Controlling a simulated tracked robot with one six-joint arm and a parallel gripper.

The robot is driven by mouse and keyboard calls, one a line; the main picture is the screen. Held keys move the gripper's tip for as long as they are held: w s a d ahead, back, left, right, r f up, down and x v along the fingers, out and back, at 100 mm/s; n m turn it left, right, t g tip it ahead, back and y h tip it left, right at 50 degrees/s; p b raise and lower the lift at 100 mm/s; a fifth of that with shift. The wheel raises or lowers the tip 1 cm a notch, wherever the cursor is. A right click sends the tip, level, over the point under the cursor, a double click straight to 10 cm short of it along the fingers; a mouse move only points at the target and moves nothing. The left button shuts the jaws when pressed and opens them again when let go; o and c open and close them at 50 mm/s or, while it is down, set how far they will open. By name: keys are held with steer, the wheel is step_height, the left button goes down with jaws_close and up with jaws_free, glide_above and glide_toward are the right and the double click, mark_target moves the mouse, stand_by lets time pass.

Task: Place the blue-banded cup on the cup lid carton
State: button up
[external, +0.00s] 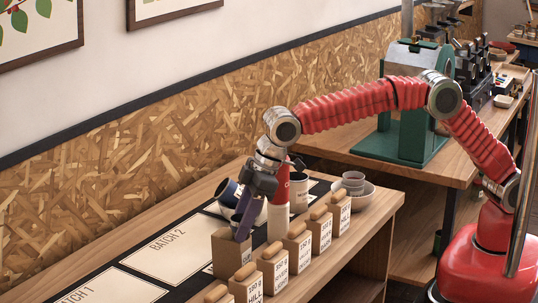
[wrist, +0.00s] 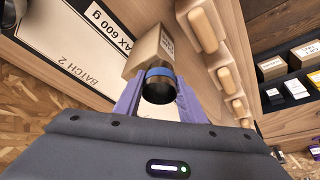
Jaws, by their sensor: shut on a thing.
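My gripper (external: 241,222) points down with its purple fingers just above the back right of the cup lid carton (external: 229,257). In the wrist view my gripper (wrist: 159,92) is shut on the blue-banded cup (wrist: 160,72). The cup shows a blue band and a dark round part between the fingers, with the lower part hidden. The carton (wrist: 147,54) lies directly beyond the cup in that view. In the external view the fingers hide much of what they hold, and I cannot tell whether the cup touches the carton.
A row of tan labelled bags with wooden tops (external: 298,247) stands along the front of the shelf, close to the carton. The BATCH 2 card (external: 172,248) lies flat to the left.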

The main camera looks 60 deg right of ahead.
steer(key=o, duration=1.1)
steer(key=shift+c, duration=0.2)
steer(key=shift+r, duration=0.1)
steer(key=v, duration=1.2)
